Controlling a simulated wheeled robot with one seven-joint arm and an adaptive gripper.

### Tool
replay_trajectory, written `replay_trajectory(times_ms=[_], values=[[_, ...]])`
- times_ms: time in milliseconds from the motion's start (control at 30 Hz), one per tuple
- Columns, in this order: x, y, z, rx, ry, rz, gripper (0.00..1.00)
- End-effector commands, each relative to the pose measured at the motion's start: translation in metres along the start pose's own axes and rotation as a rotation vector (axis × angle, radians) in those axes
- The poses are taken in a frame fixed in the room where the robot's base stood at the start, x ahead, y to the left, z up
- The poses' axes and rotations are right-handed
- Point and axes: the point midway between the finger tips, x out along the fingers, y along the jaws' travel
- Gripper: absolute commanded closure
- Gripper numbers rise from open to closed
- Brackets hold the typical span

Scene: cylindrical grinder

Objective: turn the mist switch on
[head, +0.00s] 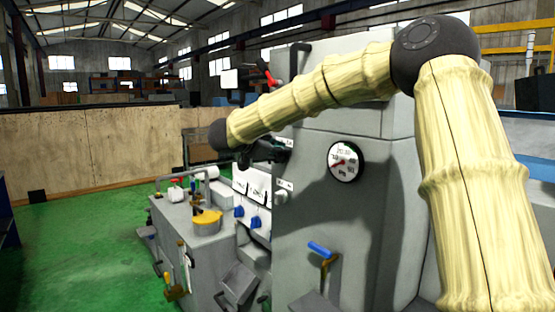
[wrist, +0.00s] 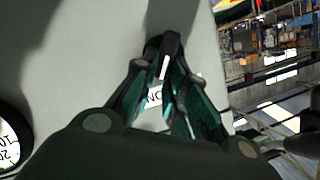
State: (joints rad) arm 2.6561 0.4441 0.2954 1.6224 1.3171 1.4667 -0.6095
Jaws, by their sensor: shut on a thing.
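In the wrist view, the mist switch (wrist: 168,46) is a dark knob with a white line on it, on the grey machine face. My gripper (wrist: 165,62) has its fingers closed together on the knob. A white label with partly hidden letters, seemingly "ON", shows between the fingers, so I cannot read the whole label. In the head view, my gripper (head: 272,152) reaches the left edge of the tall grey machine housing (head: 310,215). The knob is hidden or too small to make out there.
A round dial gauge (head: 346,161) is on the housing, right of my gripper. Below are blue knobs (head: 240,211), a blue-handled lever (head: 320,250) and a yellow part (head: 207,218) on the grinder. Green floor (head: 80,240) is open at the left, before a wooden partition (head: 90,150).

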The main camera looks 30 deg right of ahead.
Motion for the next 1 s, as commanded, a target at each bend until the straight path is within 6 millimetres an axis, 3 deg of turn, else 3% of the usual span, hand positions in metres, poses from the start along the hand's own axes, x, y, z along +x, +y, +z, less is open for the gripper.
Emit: replay_trajectory(times_ms=[33, 533, 1000], values=[[0.005, 0.0122, 0.0149, 0.028, -0.009, -0.008, 1.0], [0.0044, 0.0176, 0.0152, 0.366, -0.01, -0.149, 1.0], [0.0033, 0.0168, 0.013, 0.461, -0.009, -0.189, 1.0]])
